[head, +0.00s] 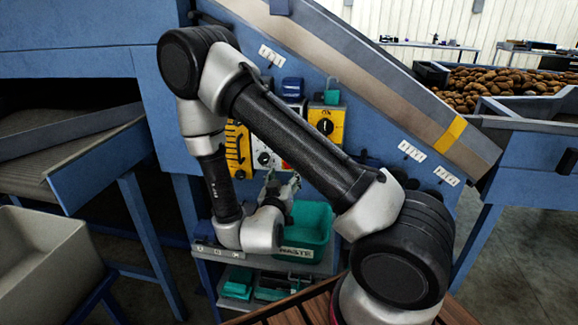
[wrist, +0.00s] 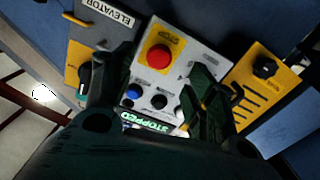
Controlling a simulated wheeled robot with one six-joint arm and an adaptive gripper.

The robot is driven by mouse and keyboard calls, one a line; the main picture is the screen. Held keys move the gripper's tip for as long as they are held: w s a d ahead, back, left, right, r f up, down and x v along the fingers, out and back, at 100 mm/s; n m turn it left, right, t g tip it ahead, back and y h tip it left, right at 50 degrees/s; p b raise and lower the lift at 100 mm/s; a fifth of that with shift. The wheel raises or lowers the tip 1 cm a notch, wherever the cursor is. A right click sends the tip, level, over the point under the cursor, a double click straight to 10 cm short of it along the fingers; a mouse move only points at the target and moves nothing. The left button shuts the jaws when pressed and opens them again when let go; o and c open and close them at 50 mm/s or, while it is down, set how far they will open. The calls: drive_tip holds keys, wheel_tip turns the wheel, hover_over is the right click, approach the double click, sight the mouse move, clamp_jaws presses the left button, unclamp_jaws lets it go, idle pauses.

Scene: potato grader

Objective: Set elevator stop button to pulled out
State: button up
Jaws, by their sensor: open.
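The red mushroom stop button (wrist: 158,57) sits on a yellow square on a light grey control box (wrist: 186,52) in the wrist view. A plate lettered ELEVATOR (wrist: 110,14) is at the box's upper left. I cannot tell whether the button is in or out. Below it are a blue button (wrist: 134,91), a black one (wrist: 159,101) and a lit sign reading STOPPED (wrist: 146,122). My gripper (wrist: 152,82) is open, its dark fingers left and right of the box's picture, with nothing between them visibly held. In the head view my gripper (head: 280,186) is low, before the panel; my arm hides the button.
Yellow switch plates flank the box, one with a black knob (wrist: 265,67) and one with a dark selector (wrist: 83,80). A padlocked yellow switch (head: 326,124) is at the right. A teal waste bin (head: 312,226) stands below on a shelf, close to my wrist.

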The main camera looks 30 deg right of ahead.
drive_tip(key=x, duration=0.7)
drive_tip(key=shift+w+d, duration=0.2)
drive_tip(key=shift+w, duration=0.05)
